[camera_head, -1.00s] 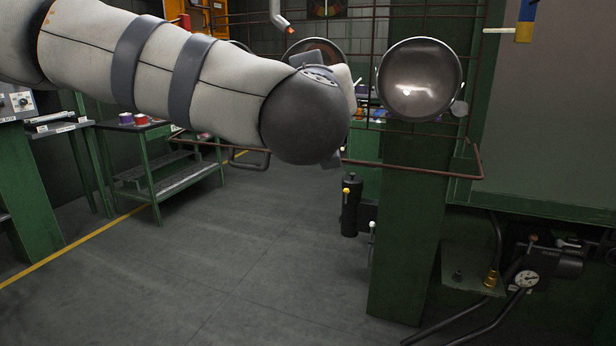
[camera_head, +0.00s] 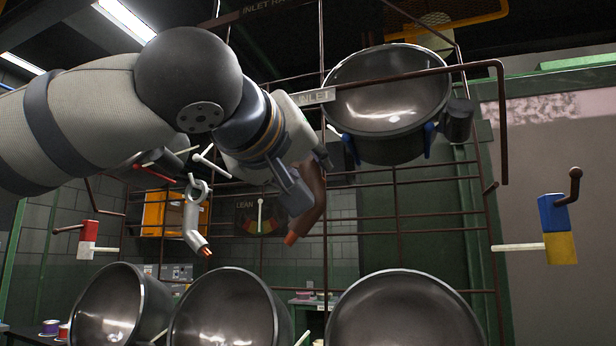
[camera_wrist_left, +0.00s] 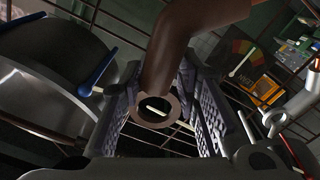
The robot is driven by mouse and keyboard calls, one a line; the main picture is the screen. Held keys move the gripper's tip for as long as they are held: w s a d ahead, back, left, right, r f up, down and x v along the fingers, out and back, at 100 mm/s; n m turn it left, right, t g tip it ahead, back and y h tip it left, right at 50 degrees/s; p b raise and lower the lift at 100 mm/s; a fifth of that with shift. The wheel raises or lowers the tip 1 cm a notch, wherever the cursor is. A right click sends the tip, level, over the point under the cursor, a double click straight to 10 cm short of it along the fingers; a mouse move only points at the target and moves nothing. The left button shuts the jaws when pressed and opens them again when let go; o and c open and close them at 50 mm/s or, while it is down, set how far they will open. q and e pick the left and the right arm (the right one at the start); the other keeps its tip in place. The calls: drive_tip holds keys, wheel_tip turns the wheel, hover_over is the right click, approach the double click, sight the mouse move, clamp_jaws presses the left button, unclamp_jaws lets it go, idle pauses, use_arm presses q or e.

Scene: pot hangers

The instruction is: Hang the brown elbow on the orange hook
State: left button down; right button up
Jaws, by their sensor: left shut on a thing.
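The brown elbow (camera_head: 311,203) is a dark brown bent pipe with an orange tip, in the middle of the head view. My left gripper (camera_head: 307,176) is shut on it and holds it in the air in front of the wire rack. In the left wrist view the elbow (camera_wrist_left: 178,55) stands between the grey fingers (camera_wrist_left: 168,85), its ring end close to the camera. A pale peg shows through the ring; I cannot tell if it passes through. I cannot make out an orange hook for certain. My right gripper is not in view.
A large pan (camera_head: 388,105) sits above right of the elbow by blue pegs (camera_head: 429,140). Several pans line the bottom. A grey elbow (camera_head: 193,218) hangs left of my gripper. White pegs (camera_head: 260,215) stick out from the rack. A blue-yellow block (camera_head: 557,228) is at right.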

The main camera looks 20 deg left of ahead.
use_arm(q)
drive_tip(key=shift+s+r, duration=0.2)
drive_tip(key=w, duration=0.2)
drive_tip(key=w+f, duration=0.1)
drive_tip(key=w, duration=0.2)
drive_tip(key=w+f, duration=0.1)
drive_tip(key=w, duration=0.2)
drive_tip(key=shift+w+d, duration=0.15)
drive_tip(key=shift+w, duration=0.05)
drive_tip(key=shift+w+f, duration=0.1)
drive_tip(key=shift+f, duration=0.15)
idle(0.6)
drive_tip(key=c, duration=1.1)
unclamp_jaws()
